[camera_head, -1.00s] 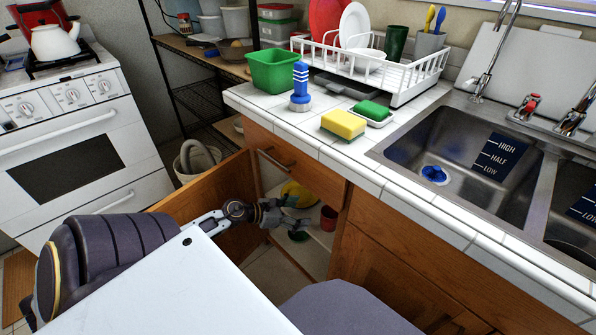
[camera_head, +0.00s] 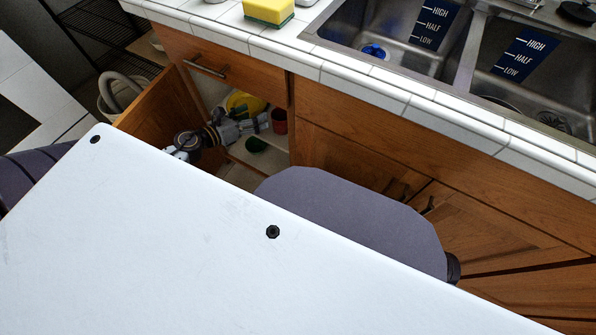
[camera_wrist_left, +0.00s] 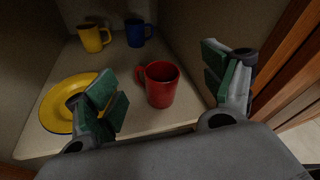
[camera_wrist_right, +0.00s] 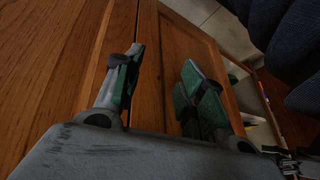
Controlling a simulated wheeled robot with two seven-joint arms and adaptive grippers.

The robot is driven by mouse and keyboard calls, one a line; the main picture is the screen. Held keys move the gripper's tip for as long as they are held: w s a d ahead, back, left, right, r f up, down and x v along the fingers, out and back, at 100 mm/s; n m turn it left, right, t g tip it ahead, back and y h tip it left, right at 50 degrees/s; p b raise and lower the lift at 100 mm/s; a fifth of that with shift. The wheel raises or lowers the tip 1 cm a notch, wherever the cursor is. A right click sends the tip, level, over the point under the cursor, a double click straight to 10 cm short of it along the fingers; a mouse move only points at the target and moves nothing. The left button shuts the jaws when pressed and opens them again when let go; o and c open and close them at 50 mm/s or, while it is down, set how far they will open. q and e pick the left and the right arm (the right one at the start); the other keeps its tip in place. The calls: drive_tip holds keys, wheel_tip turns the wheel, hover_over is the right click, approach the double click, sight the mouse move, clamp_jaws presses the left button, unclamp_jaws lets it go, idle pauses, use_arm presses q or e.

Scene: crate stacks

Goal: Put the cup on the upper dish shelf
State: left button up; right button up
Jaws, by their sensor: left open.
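A red cup (camera_wrist_left: 160,84) stands upright on a cabinet shelf (camera_wrist_left: 125,140) in the left wrist view, its handle toward the left. It also shows inside the open cabinet in the head view (camera_head: 280,121). My left gripper (camera_wrist_left: 166,88) is open, with its green-padded fingers on either side of the cup's line and apart from it. A yellow cup (camera_wrist_left: 94,39) and a blue cup (camera_wrist_left: 138,34) stand farther back. A yellow plate (camera_wrist_left: 68,103) lies at left. My right gripper (camera_wrist_right: 162,82) is open and empty in front of a wooden cabinet door (camera_wrist_right: 172,45). It is hidden in the head view.
The open cabinet door (camera_head: 160,122) stands left of my left gripper. The tiled counter (camera_head: 400,97) with the sink (camera_head: 335,32) and a yellow sponge (camera_head: 268,11) lies above. The cabinet's side walls close in on the shelf.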

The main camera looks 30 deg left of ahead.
use_arm(q)
drive_tip(key=s+d+f+n+g+y, duration=0.2)
drive_tip(key=s+d+f+n+y, duration=0.15)
drive_tip(key=n, duration=1.05)
drive_tip(key=s+d+f+n+g+y, duration=0.25)
drive_tip(key=d+f+n, duration=0.25)
drive_tip(key=n, duration=0.9)
drive_tip(key=s+d+f+n+g+h, duration=0.1)
drive_tip(key=s+d+n+g+h, duration=0.1)
drive_tip(key=d, duration=0.5)
drive_tip(key=s+d+f+n+g+h, duration=0.1)
drive_tip(key=s+d+n+g+h, duration=0.1)
drive_tip(key=s+d, duration=0.4)
drive_tip(key=shift+s+d+n+g, duration=0.2)
drive_tip(key=shift+d+n+g, duration=0.25)
drive_tip(key=shift+d+n, duration=0.6)
